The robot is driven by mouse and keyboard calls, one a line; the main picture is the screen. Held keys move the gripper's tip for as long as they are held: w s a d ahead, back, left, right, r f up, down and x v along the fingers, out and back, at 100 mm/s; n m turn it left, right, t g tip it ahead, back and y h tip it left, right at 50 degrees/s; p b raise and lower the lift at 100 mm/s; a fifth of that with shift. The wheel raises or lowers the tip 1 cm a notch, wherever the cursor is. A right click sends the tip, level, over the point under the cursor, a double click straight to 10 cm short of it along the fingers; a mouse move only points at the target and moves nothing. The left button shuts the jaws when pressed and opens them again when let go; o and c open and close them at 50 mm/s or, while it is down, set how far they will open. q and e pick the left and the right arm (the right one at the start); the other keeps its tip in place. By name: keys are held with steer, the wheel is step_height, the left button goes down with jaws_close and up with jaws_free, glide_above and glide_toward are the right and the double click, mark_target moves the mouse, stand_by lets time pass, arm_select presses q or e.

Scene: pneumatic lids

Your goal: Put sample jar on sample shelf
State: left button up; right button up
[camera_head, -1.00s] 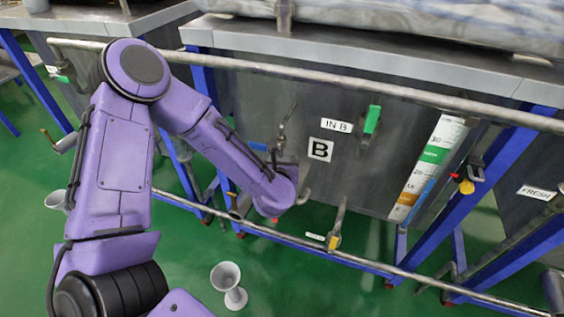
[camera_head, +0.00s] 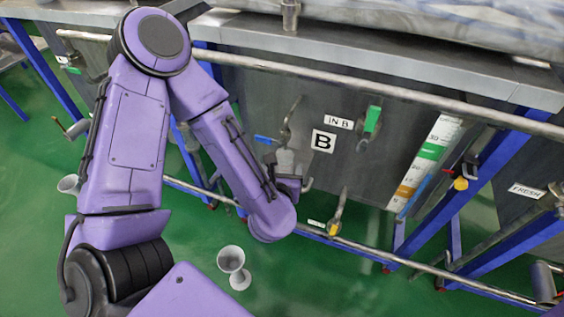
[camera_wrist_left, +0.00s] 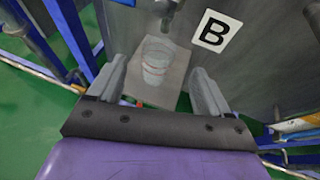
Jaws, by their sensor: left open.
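The sample jar (camera_wrist_left: 157,54), a pale see-through cup, stands upright on a small grey square plate, the sample shelf (camera_wrist_left: 173,82), in the left wrist view. The shelf sits against the grey tank wall beside the "B" label. My left gripper (camera_wrist_left: 160,68) is open, with one finger on each side of the jar and no clear contact. In the head view the jar (camera_head: 285,158) shows small and pale just beyond my left gripper (camera_head: 288,175), and the shelf is mostly hidden there. My right gripper is not in view.
A tap with a blue handle (camera_head: 265,140) is above the shelf. A green-handled valve (camera_head: 372,119) and a yellow-handled one (camera_head: 334,228) are to the right. A long pipe rail (camera_head: 360,88) crosses in front of the tank. White funnels (camera_head: 232,259) stand on the green floor.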

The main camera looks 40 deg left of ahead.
arm_select(q)
steer(key=s+a+f+m+g+h, duration=0.1)
steer(key=s+f+m+g, duration=0.3)
steer(key=s+f+m, duration=0.6)
steer(key=s+a+f+m+g+h, duration=0.2)
steer(key=s+f+m, duration=0.9)
steer(key=m, duration=1.4)
steer(key=s+g, duration=0.1)
steer(key=g, duration=0.1)
steer(key=shift+f+g+p, duration=0.25)
steer(key=shift+g+p, duration=0.05)
steer(key=shift+p, duration=0.1)
